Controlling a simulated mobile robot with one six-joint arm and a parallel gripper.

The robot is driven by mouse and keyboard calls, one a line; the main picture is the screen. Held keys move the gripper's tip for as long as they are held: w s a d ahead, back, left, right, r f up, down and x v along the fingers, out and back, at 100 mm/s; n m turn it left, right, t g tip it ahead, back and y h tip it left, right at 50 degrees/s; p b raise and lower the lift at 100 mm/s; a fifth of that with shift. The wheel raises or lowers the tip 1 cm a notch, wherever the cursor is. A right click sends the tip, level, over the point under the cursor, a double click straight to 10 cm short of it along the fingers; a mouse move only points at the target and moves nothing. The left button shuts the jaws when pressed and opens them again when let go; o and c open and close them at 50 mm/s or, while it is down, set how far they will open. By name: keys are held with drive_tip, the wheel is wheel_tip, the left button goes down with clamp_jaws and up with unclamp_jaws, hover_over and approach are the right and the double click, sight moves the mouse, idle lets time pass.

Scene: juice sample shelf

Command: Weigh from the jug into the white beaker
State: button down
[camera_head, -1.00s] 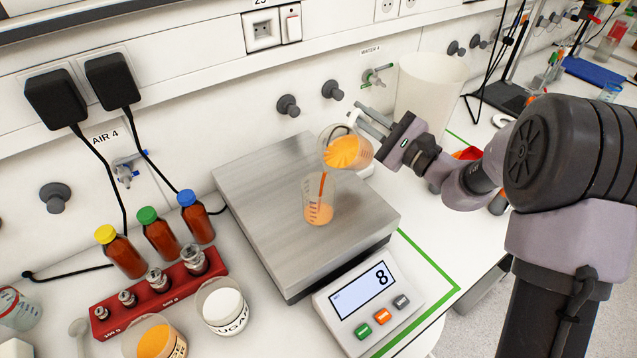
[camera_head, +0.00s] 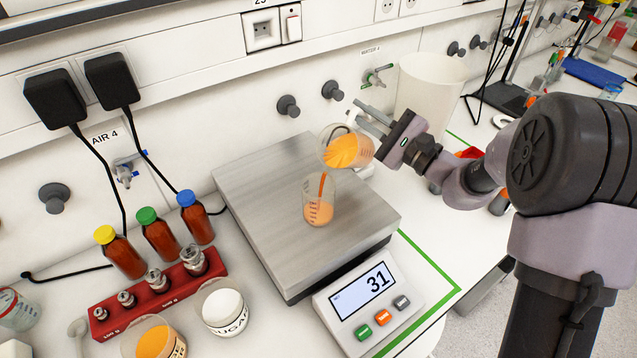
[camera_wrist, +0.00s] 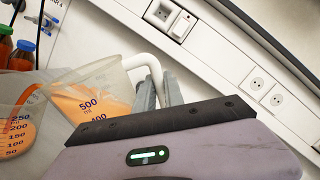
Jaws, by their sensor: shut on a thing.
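The jug (camera_head: 347,150) is a clear vessel with orange juice, tilted to the left above the scale. My gripper (camera_head: 366,118) is shut on its white handle. The jug and its white handle (camera_wrist: 143,65) also show in the wrist view, with 500 and 400 marks. An orange stream runs from the jug into the beaker (camera_head: 319,205), a translucent graduated beaker with orange juice at the bottom. The beaker stands upright on the steel pan of the scale (camera_head: 265,190). The scale's display (camera_head: 365,291) reads 31.
A red rack (camera_head: 165,290) with metal weights stands left of the scale, with several brown bottles (camera_head: 160,235) behind. A sugar pot (camera_head: 224,308) and an orange-filled pot (camera_head: 155,338) stand in front. A large off-white container (camera_head: 430,90) stands behind my gripper.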

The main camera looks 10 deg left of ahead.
drive_tip(key=shift+s+a+r+n+y+b, duration=0.2)
drive_tip(key=shift+s+r+n, duration=0.15)
drive_tip(key=shift+r+n, duration=0.25)
drive_tip(key=shift+s+a+r+n+y+b, duration=0.1)
drive_tip(key=shift+s+r+n+b, duration=0.15)
drive_tip(key=shift+r+n, duration=0.3)
idle(3.2)
drive_tip(key=shift+f, duration=0.1)
